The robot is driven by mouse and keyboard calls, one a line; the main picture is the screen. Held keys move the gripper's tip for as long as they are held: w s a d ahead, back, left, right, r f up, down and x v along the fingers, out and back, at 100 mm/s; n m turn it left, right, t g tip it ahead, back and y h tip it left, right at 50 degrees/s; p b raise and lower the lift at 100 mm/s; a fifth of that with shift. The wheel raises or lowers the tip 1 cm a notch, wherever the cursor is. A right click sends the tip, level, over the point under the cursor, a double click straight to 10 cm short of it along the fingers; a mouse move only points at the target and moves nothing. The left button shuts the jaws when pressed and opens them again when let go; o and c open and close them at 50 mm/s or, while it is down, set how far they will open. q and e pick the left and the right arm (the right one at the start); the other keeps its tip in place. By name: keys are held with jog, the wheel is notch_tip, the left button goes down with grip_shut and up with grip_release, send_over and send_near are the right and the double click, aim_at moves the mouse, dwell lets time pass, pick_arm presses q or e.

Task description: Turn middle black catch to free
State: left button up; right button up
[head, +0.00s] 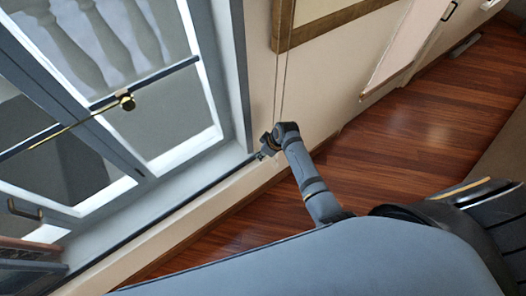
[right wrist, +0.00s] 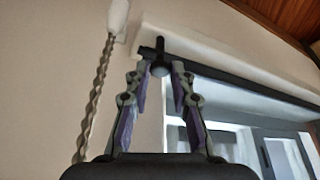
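A dark bar (head: 165,217) runs along the window's edge in the head view. In the right wrist view, a dark bar (right wrist: 245,88) ends in a small black fitting with a round knob (right wrist: 159,69). My right gripper (right wrist: 162,70) has its fingers apart, with the knob showing between the fingertips; I cannot tell whether they touch it. In the head view my right gripper (head: 268,145) is at the wall beside the window. A dark hook-shaped handle (head: 25,211) is at the far left. I cannot tell which part is the middle catch. My left gripper is not in view.
Thin cords (head: 280,85) run along the wall near my right gripper; a twisted cord (right wrist: 95,95) shows in the wrist view. Wooden floor (head: 400,140) lies clear at right.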

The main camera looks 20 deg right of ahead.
jog(key=o, duration=0.4)
jog(key=shift+c, duration=0.2)
jog(key=v, duration=1.2)
